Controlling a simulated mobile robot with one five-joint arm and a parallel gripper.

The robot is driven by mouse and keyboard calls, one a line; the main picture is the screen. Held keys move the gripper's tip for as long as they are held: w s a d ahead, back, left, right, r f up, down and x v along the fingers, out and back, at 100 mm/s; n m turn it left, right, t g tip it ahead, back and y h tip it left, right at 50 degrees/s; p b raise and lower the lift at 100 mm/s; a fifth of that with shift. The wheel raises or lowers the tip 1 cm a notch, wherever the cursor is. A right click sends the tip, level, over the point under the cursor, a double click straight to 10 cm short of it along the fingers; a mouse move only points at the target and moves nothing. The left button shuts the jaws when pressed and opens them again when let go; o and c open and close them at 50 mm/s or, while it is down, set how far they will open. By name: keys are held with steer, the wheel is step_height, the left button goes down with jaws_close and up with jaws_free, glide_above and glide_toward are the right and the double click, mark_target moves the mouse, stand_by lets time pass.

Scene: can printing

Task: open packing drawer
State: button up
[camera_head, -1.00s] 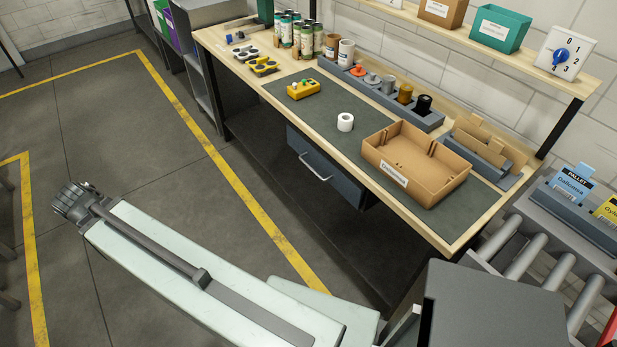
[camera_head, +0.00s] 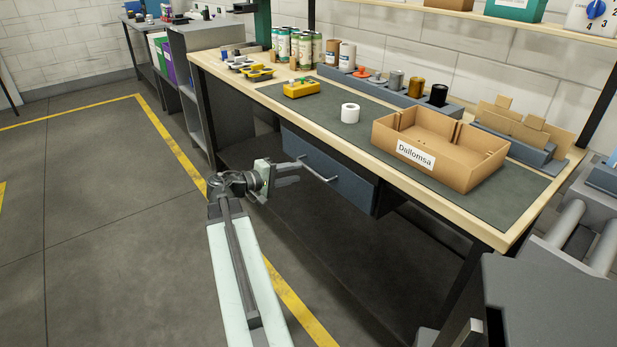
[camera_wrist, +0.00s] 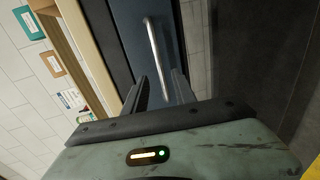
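The packing drawer (camera_head: 335,172) is a dark blue-grey front under the workbench, and it looks closed. Its bar handle (camera_head: 320,174) is silver and runs across the front. In the wrist view, the handle (camera_wrist: 157,52) stands upright on the drawer front (camera_wrist: 190,50). My gripper (camera_head: 290,173) is just left of the handle in the head view. In the wrist view, my gripper (camera_wrist: 160,78) has its two fingers apart, with the lower end of the handle showing between them. I cannot tell how far the fingertips are from the handle. Nothing is held.
The workbench (camera_head: 492,227) carries an open cardboard box (camera_head: 472,180), a white roll (camera_head: 350,113), a yellow device (camera_head: 301,88) and several cans. A grey shelf unit (camera_head: 195,100) adjoins its left end. The floor (camera_head: 100,190) left of the bench is clear.

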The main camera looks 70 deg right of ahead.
mark_target(310, 169)
steer(key=b+x, duration=0.1)
steer(key=x, duration=0.6)
jaws_close()
stand_by(1.1)
